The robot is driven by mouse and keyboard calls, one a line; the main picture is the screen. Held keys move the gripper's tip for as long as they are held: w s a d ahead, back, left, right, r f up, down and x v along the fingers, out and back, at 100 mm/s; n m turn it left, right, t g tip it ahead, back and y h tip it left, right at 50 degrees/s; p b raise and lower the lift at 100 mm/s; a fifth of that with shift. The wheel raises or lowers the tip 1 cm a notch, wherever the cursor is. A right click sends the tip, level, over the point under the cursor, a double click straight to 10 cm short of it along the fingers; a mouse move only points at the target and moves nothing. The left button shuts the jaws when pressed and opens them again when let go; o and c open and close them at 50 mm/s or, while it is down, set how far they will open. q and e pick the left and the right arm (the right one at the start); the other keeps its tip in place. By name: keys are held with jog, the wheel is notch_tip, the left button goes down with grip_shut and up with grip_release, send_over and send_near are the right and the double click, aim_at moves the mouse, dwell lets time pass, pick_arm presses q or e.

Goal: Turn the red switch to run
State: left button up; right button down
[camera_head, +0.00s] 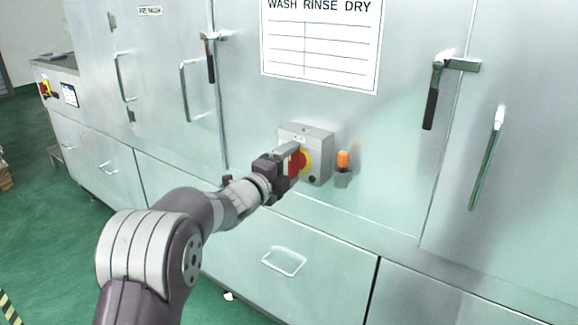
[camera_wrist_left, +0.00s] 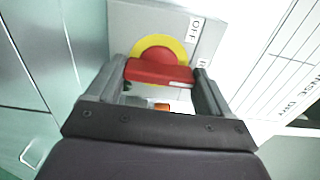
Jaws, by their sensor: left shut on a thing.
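The red switch (camera_head: 301,157) sits on a yellow round plate on the front of a grey box (camera_head: 318,140) fixed to the steel cabinet. In the left wrist view the red handle (camera_wrist_left: 158,72) lies crosswise between my fingers, with the yellow plate (camera_wrist_left: 158,47) behind it. My left gripper (camera_head: 292,160) is shut on the handle, one finger at each end in the wrist view (camera_wrist_left: 160,78). An OFF label (camera_wrist_left: 193,30) shows on the box; another label beside my right-hand finger is mostly hidden. My right gripper is not in view.
An orange-topped fitting (camera_head: 343,160) stands just right of the box. A white wash chart (camera_head: 322,50) hangs above. Door handles (camera_head: 433,95) stick out on both sides, and a drawer handle (camera_head: 284,262) sits below. Green floor (camera_head: 60,235) is open at left.

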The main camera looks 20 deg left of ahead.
pick_arm(q)
jog(key=o, duration=0.9)
jog(key=shift+o, duration=0.2)
jog(key=shift+s, duration=0.1)
jog(key=v, duration=1.2)
jog(key=shift+s, duration=0.25)
jog(key=shift+a, duration=0.15)
